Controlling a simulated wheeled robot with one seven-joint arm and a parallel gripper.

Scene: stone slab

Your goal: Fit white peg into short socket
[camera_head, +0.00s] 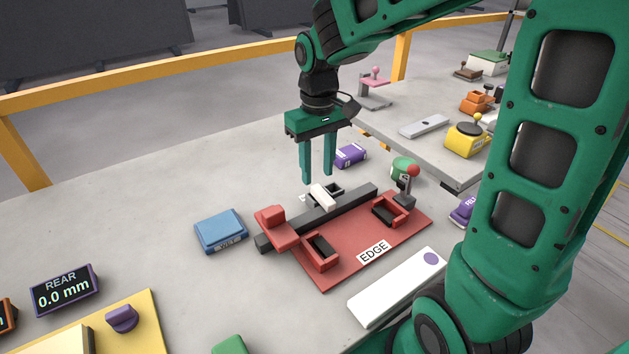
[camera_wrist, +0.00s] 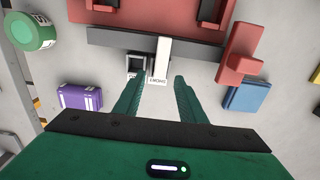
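The white peg (camera_head: 323,196) is a small white block by the dark bar (camera_head: 355,197). In the wrist view the white peg (camera_wrist: 163,52) overlaps the bar (camera_wrist: 200,49), beside a small dark open-topped socket (camera_wrist: 137,64). I cannot tell whether the peg touches the socket. My gripper (camera_head: 318,178) is open and empty, fingers pointing down, behind the peg in the head view.
A red plate marked EDGE (camera_head: 340,273) carries red brackets in front of the bar. A blue box (camera_head: 220,231) is left, a purple box (camera_head: 350,155) behind, a green round item (camera_head: 403,169) right. A long white block (camera_head: 395,290) lies in front. The slab's back left is clear.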

